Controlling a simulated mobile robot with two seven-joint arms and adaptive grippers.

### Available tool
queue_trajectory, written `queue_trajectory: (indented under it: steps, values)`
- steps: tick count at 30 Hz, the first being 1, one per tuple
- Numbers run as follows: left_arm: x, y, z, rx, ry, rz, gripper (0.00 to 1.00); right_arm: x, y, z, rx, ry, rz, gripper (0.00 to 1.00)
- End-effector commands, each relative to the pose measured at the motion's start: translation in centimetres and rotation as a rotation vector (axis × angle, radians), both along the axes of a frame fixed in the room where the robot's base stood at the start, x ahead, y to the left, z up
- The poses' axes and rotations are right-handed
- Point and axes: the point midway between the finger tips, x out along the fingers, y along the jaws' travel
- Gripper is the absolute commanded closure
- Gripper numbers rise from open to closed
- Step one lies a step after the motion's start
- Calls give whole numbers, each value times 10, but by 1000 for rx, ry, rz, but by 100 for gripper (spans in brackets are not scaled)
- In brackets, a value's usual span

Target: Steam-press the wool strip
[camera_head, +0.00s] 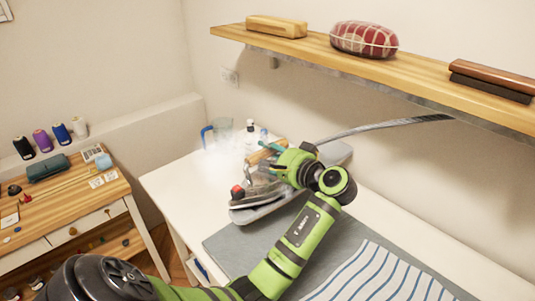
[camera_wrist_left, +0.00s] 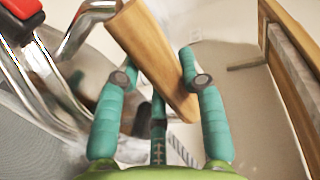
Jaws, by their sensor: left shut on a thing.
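My left gripper (camera_head: 272,150) is shut on the wooden handle of the steam iron (camera_head: 258,188). In the left wrist view its teal fingers (camera_wrist_left: 152,85) lie on both sides of the wooden handle (camera_wrist_left: 150,48). The iron has a metal body and a red knob, and sits over a narrow grey padded board (camera_head: 262,213). White steam (camera_head: 216,160) drifts at its left. I cannot make out the wool strip; the iron and my arm cover much of the board. My right gripper is out of view.
A blue-handled jug (camera_head: 221,130) and small bottles stand behind the iron. A grey hose (camera_head: 385,127) arcs right, below the wall shelf (camera_head: 420,68). Striped cloth (camera_head: 375,275) lies on a grey mat (camera_head: 225,245). The white table's left end (camera_head: 170,180) is clear.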

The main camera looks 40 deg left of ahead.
Motion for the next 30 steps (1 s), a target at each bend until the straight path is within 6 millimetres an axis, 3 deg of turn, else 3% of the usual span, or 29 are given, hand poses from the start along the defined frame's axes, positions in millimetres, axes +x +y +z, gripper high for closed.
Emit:
queue_trajectory:
  steps: [30]
  values:
    - [1,0,-15,11,-12,-1,100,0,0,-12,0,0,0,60]
